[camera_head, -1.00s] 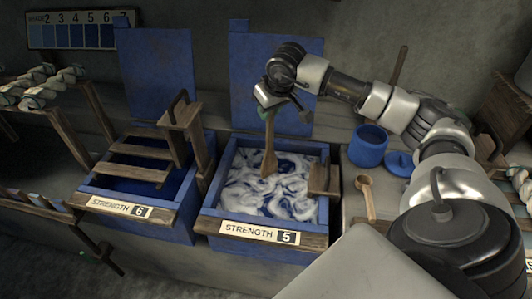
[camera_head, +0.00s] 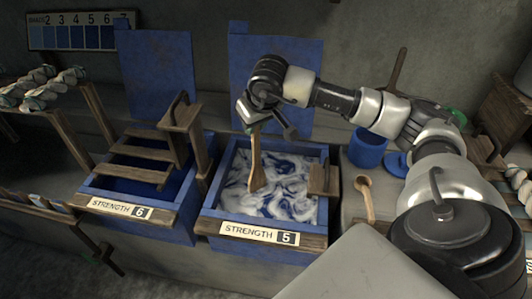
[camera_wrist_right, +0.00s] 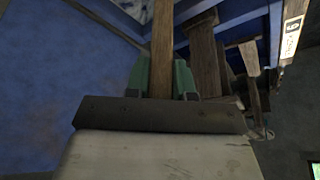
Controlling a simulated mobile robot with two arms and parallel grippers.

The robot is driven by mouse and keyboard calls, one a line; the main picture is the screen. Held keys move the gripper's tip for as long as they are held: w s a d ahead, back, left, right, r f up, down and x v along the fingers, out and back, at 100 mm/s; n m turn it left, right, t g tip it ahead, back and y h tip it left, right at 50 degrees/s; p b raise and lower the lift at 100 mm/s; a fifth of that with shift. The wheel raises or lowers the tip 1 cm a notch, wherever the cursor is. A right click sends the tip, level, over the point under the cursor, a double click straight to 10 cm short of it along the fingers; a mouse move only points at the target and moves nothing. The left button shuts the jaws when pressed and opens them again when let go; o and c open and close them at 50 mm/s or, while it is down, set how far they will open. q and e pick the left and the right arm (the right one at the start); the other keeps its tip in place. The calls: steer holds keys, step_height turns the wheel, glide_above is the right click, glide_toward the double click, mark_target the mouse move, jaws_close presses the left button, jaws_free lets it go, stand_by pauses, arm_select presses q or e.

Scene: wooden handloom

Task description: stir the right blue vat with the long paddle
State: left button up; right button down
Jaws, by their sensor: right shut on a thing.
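The right blue vat (camera_head: 208,190), labelled Strength 5, holds blue liquid with white swirls (camera_head: 285,187). My right gripper (camera_head: 254,128) is above the left part of this vat, shut on the handle of the long wooden paddle (camera_head: 256,165). The paddle hangs nearly upright and its lower end is in the swirled liquid, where its tip is hidden. In the right wrist view the paddle's handle (camera_wrist_right: 162,50) stands between the green fingers. My left gripper is not in view.
A wooden block (camera_head: 324,181) sits on the vat's right rim. The left vat (camera_head: 175,228), labelled Strength 6, has wooden slats over it. A blue pot (camera_head: 367,148), a blue lid (camera_head: 398,163) and a wooden spoon (camera_head: 366,195) are to the right. A blue upright panel (camera_head: 305,75) stands behind.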

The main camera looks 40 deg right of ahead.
steer(key=s, duration=0.3)
steer(key=s+d+b, duration=0.1)
steer(key=d+b, duration=0.1)
steer(key=d, duration=0.4)
steer(key=w+p, duration=0.1)
steer(key=w, duration=0.5)
steer(key=shift+w+p, duration=0.2)
steer(key=shift+p, duration=0.2)
steer(key=shift+d, duration=0.1)
step_height(320, 180, up, 19)
steer(key=p, duration=1.4)
steer(key=shift+p, duration=0.3)
